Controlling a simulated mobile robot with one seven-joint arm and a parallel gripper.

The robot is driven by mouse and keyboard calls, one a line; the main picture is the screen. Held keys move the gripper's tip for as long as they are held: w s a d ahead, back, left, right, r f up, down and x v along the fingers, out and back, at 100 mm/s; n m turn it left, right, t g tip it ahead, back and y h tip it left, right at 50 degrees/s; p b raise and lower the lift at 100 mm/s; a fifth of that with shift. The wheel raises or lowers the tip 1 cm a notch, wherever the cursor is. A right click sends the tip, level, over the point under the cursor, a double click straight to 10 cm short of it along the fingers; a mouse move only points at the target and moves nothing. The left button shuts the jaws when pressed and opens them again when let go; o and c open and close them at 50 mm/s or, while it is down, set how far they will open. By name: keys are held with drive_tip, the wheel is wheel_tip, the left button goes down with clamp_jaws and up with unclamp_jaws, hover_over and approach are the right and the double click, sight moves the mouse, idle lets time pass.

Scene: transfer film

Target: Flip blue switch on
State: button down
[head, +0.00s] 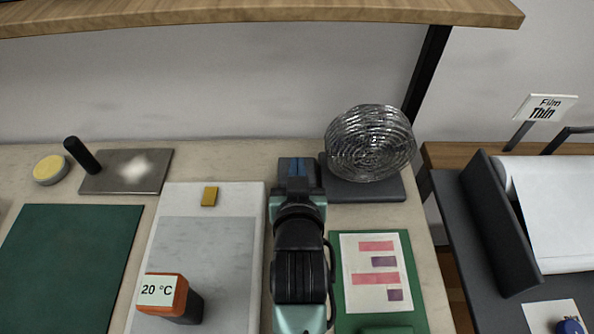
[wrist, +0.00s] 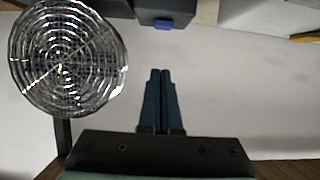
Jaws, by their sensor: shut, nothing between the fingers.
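The blue switch (wrist: 164,24) shows in the wrist view as a small blue piece on the edge of a dark box (wrist: 165,8), near the top of the picture. Whether it is on or off cannot be told. My gripper (wrist: 160,72) is shut and empty, its two dark blue fingers side by side. Its tips lie below the switch in the picture, with a visible gap. In the head view my gripper (head: 296,166) is left of the fan, and I cannot make out the switch there; my arm covers that part of the bench.
The fan's round wire guard (head: 370,143) stands on a dark base (head: 370,190), close on the right. A striped sheet lies on a green board (head: 412,290). A white tray (head: 255,195) and a 20 °C block (head: 170,297) are left of my arm. A wooden shelf (head: 260,14) overhangs the back.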

drive_tip(key=x, duration=0.3)
drive_tip(key=shift+w, duration=0.1)
wheel_tip(320, 180, down, 3)
drive_tip(key=shift+r, duration=0.15)
drive_tip(key=shift+s+f, duration=0.25)
drive_tip(key=shift+f, duration=0.4)
drive_tip(key=shift+s+f+b, duration=0.2)
drive_tip(key=shift+f+b, duration=0.25)
drive_tip(key=shift+f, duration=0.35)
drive_tip(key=shift+r, duration=0.3)
drive_tip(key=shift+r+p, duration=0.1)
drive_tip(key=shift+p, duration=0.25)
drive_tip(key=shift+r+p, duration=0.7)
drive_tip(key=shift+r, duration=0.05)
